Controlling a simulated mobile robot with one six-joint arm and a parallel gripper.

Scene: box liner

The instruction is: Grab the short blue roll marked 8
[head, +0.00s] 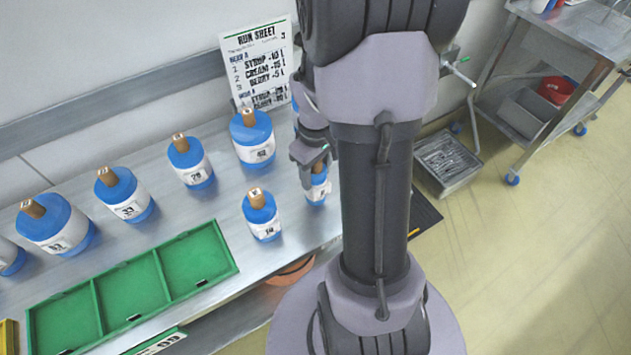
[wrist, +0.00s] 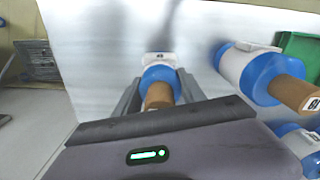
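The short blue roll with a white label (head: 318,190) stands on the steel table near its right end, partly behind my arm; its label seems to read 8. In the wrist view the same blue roll (wrist: 160,76), with a brown core pointing toward the camera, lies between the two fingers of my gripper (wrist: 160,85). My gripper (head: 312,158) is at the top of this roll in the head view. The fingers are close along both sides of the roll. I cannot tell whether they press on it.
Another short roll marked 14 (head: 263,216) stands just left. A larger roll (head: 253,138) stands behind, with several more along the table to the left. A green divided tray (head: 133,288) lies at the front left. A run sheet (head: 257,65) leans on the wall.

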